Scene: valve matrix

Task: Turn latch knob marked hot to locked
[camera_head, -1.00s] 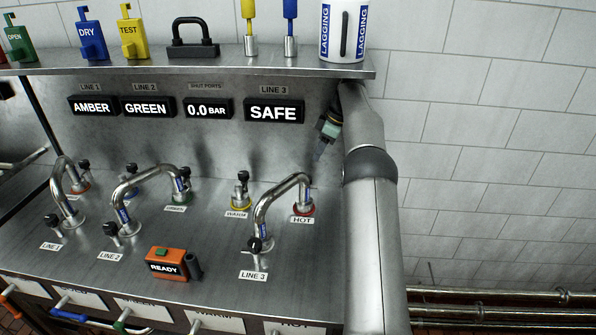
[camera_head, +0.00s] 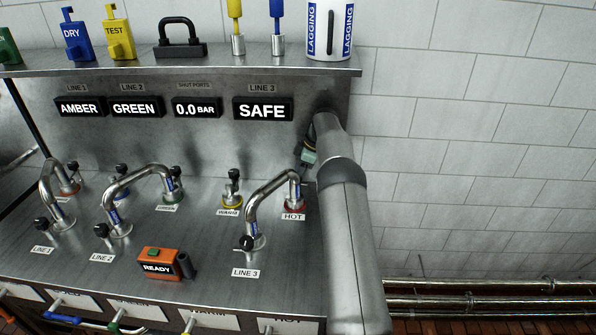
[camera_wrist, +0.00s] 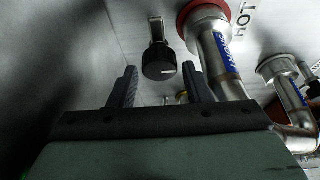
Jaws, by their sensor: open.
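The hot port has a red collar (camera_head: 296,208) and a HOT label (camera_head: 293,217), with the Line 3 bent pipe (camera_head: 262,200) ending in it. In the wrist view the red collar (camera_wrist: 200,14) and HOT lettering (camera_wrist: 243,18) show at the top. A black latch knob (camera_wrist: 158,64) with a pale mark on its face sits on a metal stem beside the collar. My gripper (camera_wrist: 160,70) is open, its two dark fingers on either side of the knob in that picture. The knob appears beyond the fingertips; I see no contact. In the head view my arm hides most of the gripper.
Other bent pipes (camera_head: 120,195) and a WARM port (camera_head: 231,203) stand to the left. An orange READY box (camera_head: 160,264) sits in front. The SAFE display (camera_head: 263,109) is behind.

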